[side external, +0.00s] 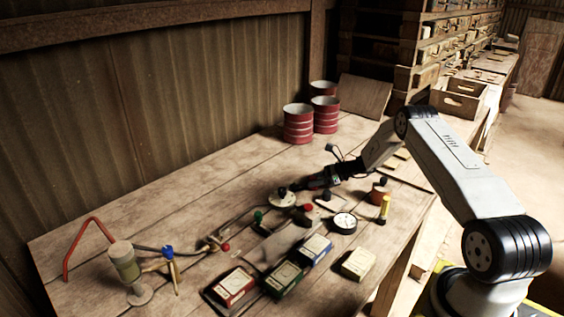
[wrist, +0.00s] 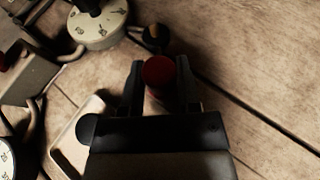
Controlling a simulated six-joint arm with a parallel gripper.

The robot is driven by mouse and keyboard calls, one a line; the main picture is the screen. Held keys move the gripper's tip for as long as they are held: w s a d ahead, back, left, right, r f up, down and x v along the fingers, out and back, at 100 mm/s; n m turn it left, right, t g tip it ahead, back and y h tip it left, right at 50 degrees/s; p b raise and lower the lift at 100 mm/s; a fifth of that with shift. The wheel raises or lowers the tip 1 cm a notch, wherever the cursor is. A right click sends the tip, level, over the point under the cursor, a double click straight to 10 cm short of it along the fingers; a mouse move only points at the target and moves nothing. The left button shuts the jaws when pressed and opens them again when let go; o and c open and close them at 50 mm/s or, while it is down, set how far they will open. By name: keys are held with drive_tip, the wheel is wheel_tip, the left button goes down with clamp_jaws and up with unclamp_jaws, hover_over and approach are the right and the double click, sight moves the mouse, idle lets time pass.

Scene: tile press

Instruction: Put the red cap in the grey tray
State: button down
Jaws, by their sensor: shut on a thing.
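My gripper (wrist: 158,75) is shut on the red cap (wrist: 158,72), which shows as a round red top between the two fingers in the wrist view. In the side view my gripper (side external: 292,187) is low over the bench beside the white dial, and I cannot make out the cap there. I cannot tell whether the cap touches the bench. The cap is outside this tray.
A white dial with a black knob (wrist: 97,28) and a dark round knob (wrist: 155,37) stand just beyond the cap. A grey box (wrist: 28,76) and a round gauge (side external: 343,222) are nearby. Several small boxes (side external: 283,277) line the front. Bare wood lies right in the wrist view.

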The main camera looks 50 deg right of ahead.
drive_tip(key=shift+f, duration=0.2)
drive_tip(key=shift+c, duration=1.6)
unclamp_jaws()
drive_tip(key=shift+v, duration=3.95)
drive_tip(key=shift+f, duration=0.1)
